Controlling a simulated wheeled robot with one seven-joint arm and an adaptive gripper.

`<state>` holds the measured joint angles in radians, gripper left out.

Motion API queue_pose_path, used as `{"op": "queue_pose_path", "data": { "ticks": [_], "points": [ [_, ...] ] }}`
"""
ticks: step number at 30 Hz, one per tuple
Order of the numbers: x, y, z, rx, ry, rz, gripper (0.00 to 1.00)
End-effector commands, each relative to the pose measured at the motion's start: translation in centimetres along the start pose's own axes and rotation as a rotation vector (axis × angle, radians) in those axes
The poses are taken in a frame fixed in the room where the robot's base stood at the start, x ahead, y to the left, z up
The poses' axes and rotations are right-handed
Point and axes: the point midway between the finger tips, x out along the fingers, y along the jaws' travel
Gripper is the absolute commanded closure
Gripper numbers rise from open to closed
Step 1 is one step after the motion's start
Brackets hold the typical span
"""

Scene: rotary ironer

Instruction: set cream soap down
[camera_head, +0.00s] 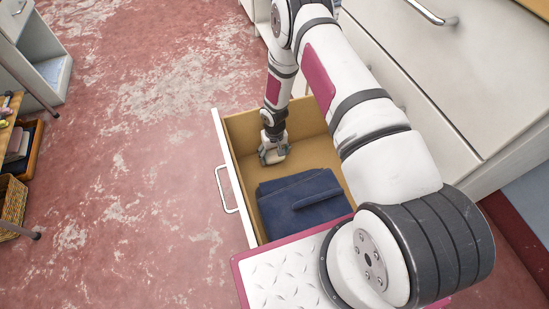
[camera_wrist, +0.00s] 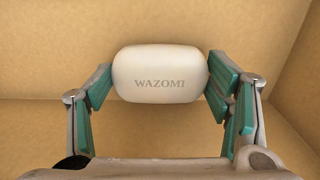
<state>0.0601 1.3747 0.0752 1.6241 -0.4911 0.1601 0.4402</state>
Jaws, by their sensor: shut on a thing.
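The cream soap (camera_wrist: 160,73), a rounded bar marked WAZOMI, shows in the wrist view between the two green-padded fingers. My gripper (camera_wrist: 159,84) is shut on it, one finger at each end. In the head view my gripper (camera_head: 273,156) reaches down into the open drawer (camera_head: 246,128), near its far end. The soap is hidden there by the gripper. Tan drawer surfaces surround the soap in the wrist view; I cannot tell whether it touches the drawer floor.
Folded dark blue cloth (camera_head: 300,200) lies in the near part of the drawer. The drawer's white front with a handle (camera_head: 226,190) faces left. A white cabinet (camera_head: 440,80) stands at right. At far left are a wicker basket (camera_head: 12,205) and shelving. The red floor between is clear.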

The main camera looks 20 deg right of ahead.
Motion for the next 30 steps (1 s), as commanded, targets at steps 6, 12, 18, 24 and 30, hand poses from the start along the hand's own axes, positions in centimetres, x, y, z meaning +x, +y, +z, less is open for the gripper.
{"op": "queue_pose_path", "data": {
  "ticks": [6,12,18,24,30],
  "points": [
    [1.52,0.0,-0.03,0.0,0.001,0.0,0.57],
    [1.58,0.0,0.01,0.0,0.0,0.0,0.58],
    [1.79,0.0,0.03,0.0,0.0,0.0,0.08],
    [1.78,0.0,0.03,-0.001,0.0,0.0,0.08],
    [1.4,0.01,-0.04,-0.001,0.001,0.0,0.08]
  ]
}}
